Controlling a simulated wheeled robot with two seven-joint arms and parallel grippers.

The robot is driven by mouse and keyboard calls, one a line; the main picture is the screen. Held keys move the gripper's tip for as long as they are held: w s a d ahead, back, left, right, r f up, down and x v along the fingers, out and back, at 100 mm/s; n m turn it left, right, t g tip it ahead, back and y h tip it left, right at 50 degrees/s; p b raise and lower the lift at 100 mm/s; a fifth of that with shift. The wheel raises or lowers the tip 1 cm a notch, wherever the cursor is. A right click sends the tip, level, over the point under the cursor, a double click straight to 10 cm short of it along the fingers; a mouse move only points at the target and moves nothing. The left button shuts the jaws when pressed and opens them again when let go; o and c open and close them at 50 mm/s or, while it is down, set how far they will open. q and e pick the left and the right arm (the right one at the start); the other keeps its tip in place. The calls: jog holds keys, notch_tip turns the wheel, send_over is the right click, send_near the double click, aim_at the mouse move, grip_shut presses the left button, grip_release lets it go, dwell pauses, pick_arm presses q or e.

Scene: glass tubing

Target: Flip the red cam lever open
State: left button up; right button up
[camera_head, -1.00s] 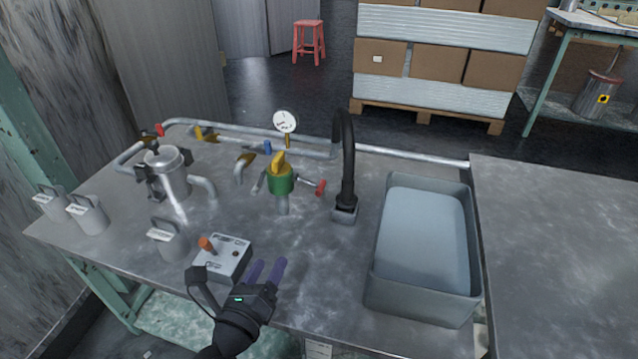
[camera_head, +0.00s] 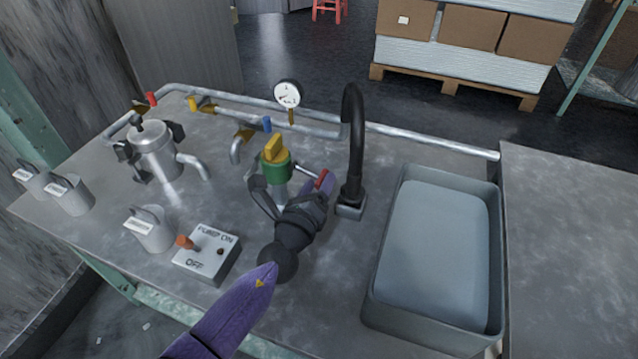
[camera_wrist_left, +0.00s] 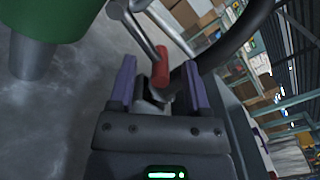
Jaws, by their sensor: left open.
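The red cam lever (camera_head: 322,178) is a red-tipped grey arm on the right side of the green coupling (camera_head: 276,168), which has a yellow top. In the left wrist view the red grip (camera_wrist_left: 161,68) hangs between the two purple fingers. My left gripper (camera_head: 316,187) is at the lever, its fingers open on either side of it. I cannot tell whether either finger touches it. In the head view the fingers partly cover the lever. My right gripper is out of view.
A black curved spout (camera_head: 352,140) stands close right of my gripper, with a grey basin (camera_head: 375,318) beyond. The pump switch box (camera_head: 207,254) is in front, left of my forearm. A gauge (camera_head: 287,94) and pipes run behind. A metal pot (camera_head: 157,155) stands left.

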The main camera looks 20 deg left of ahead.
pick_arm(q)
jog(key=shift+w, duration=0.35)
grip_shut()
jog(key=n, duration=0.1)
jog(key=r+n, duration=0.1)
jog(key=shift+d+r+n, duration=0.1)
jog(key=shift+r+n, duration=0.15)
jog(key=shift+n, duration=0.05)
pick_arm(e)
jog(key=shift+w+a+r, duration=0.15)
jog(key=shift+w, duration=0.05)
pick_arm(q)
grip_release()
jog(key=shift+s, duration=0.1)
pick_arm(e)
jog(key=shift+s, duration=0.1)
